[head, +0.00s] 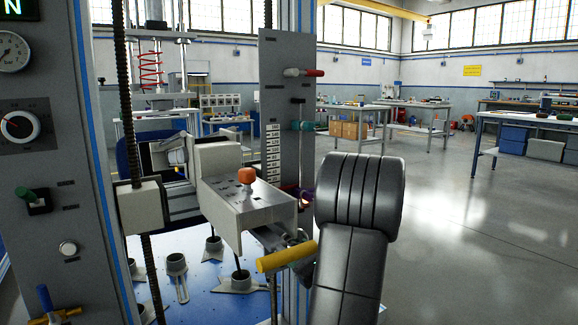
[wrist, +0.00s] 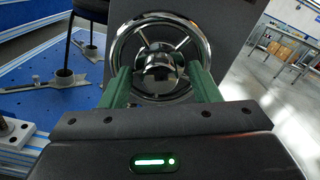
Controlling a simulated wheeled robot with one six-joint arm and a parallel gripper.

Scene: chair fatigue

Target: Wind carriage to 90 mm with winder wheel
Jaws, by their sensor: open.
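The winder wheel (wrist: 183,44), a chrome handwheel with spokes and a domed hub, faces me in the wrist view. It is mounted on a grey panel (wrist: 205,20). My gripper (wrist: 160,84) is open, with one green finger on each side of the wheel's lower part. I cannot tell whether the fingers touch the rim. In the head view the wheel and gripper are hidden behind my dark arm. The carriage appears to be the grey housing (head: 245,205) with an orange knob, beside a threaded screw.
A blue perforated bed (head: 200,285) with clamp feet lies below the housing. A yellow handle (head: 287,256) sticks out close to my arm. A grey column (head: 285,110) with levers stands behind. Open floor (head: 470,240) and workbenches lie to the right.

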